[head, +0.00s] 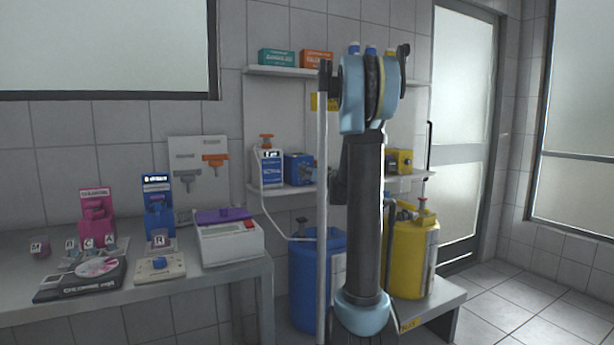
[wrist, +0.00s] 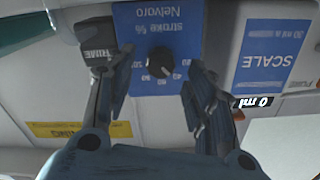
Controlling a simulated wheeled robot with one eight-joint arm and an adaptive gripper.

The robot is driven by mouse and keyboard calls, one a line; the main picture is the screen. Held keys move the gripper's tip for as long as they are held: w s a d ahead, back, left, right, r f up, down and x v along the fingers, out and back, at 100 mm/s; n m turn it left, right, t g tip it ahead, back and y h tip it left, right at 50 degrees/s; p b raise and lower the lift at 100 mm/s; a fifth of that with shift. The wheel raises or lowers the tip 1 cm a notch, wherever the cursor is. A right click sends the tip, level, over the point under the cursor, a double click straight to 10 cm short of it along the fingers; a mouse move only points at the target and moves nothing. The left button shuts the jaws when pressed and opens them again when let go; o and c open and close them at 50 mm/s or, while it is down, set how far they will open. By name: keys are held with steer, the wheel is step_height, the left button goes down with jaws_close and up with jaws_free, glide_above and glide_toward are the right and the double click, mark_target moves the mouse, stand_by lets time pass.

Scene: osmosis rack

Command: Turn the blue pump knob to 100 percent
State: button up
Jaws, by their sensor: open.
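The blue pump (head: 298,169) stands on the lower wall shelf, left of my arm in the head view. The wrist view shows its blue face (wrist: 150,110) upside down, with "Nelvaro" and "stroke %" printed on it. The round black knob (wrist: 160,62) is on this face, ringed by white scale numbers. A pale pointer mark seems to face the lower right of the picture; its exact reading is too small to tell. My gripper (wrist: 157,84) is open, with one finger on each side of the knob. I cannot tell contact. My arm hides the gripper in the head view.
A white container marked SCALE (wrist: 277,55) is close beside the right finger. A dark PRIME part (wrist: 97,50) is by the left finger. A yellow pump (head: 399,161) stands right of my arm. Blue (head: 305,285) and yellow (head: 414,262) drums stand below.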

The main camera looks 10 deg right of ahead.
steer(key=shift+x, duration=1.35)
steer(key=c, duration=1.1)
steer(key=shift+o, duration=0.2)
steer(key=shift+m, duration=0.4)
steer(key=m, duration=2.3)
steer(key=shift+s+f, duration=0.1)
steer(key=shift+f, duration=0.05)
